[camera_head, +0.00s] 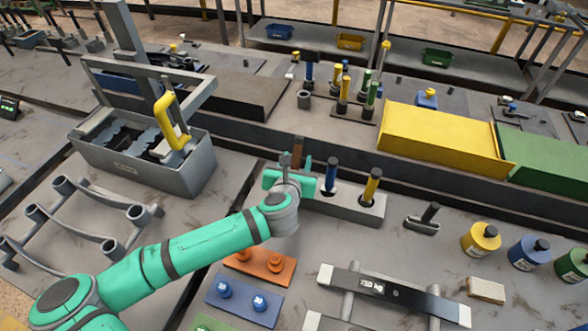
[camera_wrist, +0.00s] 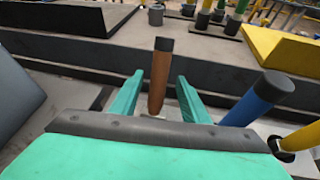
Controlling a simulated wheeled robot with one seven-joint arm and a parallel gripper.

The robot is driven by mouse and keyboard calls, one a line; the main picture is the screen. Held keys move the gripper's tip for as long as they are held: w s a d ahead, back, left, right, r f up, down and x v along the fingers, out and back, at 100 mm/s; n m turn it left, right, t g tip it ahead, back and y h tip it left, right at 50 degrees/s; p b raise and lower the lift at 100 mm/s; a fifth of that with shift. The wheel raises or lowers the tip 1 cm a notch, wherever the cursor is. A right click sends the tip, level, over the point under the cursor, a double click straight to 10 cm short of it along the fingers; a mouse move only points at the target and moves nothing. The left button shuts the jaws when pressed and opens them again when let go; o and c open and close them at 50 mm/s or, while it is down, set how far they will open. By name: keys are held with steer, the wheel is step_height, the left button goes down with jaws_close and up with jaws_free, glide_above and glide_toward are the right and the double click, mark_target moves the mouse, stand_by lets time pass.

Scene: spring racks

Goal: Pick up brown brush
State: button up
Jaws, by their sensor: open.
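The brown brush (camera_wrist: 160,75) stands upright with a dark cap on top, seen in the wrist view between the two fingers. In the head view its brown handle (camera_head: 298,150) shows just behind my gripper, its lower part hidden. My gripper (camera_wrist: 158,95) is open, with one green finger on each side of the brush and a gap on both sides. In the head view my gripper (camera_head: 296,166) is at the left end of the grey holder block (camera_head: 345,205).
A blue-handled brush (camera_head: 332,172) and a yellow-handled brush (camera_head: 371,185) stand in the same holder, right of my gripper. A grey bin (camera_head: 190,180) with a yellow handle is to the left. A raised ledge runs behind. A yellow box (camera_head: 440,140) is at the back right.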

steer(key=shift+x, duration=2.6)
steer(key=shift+f, duration=0.15)
steer(key=shift+c, duration=0.4)
jaws_close()
